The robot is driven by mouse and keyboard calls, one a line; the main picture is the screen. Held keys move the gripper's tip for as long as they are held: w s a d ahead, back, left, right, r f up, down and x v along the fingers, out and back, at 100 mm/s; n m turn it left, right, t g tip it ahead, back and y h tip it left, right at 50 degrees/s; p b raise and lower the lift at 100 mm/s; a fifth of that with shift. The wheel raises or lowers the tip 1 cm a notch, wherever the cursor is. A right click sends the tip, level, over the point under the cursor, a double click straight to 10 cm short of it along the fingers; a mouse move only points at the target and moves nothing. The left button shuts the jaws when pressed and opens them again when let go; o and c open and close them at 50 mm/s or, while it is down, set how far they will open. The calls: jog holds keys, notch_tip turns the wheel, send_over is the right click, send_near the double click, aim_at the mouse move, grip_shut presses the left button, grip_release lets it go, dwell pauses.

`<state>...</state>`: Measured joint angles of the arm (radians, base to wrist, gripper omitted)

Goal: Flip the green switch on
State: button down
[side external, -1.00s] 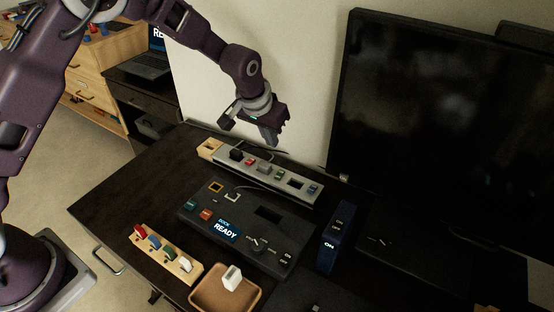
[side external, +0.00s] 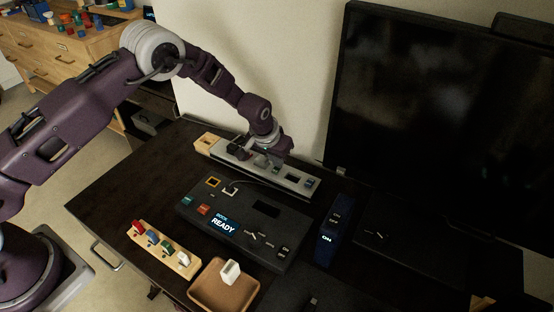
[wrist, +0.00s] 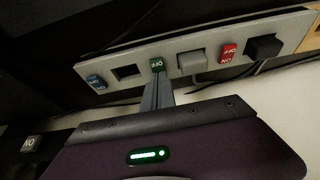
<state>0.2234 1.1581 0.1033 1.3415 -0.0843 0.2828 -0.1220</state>
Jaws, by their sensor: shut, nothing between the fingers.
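The green switch (wrist: 157,64) sits on a grey power strip (wrist: 105,60) in the wrist view.
On the strip, a grey block (wrist: 191,62) and an empty socket (wrist: 127,72) flank the green switch. A red switch (wrist: 228,52), black plug (wrist: 264,47) and blue switch (wrist: 96,82) are also there. A black dock panel (side external: 230,247) lies in front; a monitor (side external: 430,120) stands right.

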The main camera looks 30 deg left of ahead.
jog(key=shift+w+f, duration=0.1)
jog(key=shift+f, duration=0.1)
dwell(0.3)
jog(key=shift+s+f, duration=0.2)
jog(key=shift+s, duration=0.8)
jog(key=w+v, duration=0.1)
jog(key=v, duration=1.3)
jog(key=shift+r, duration=0.3)
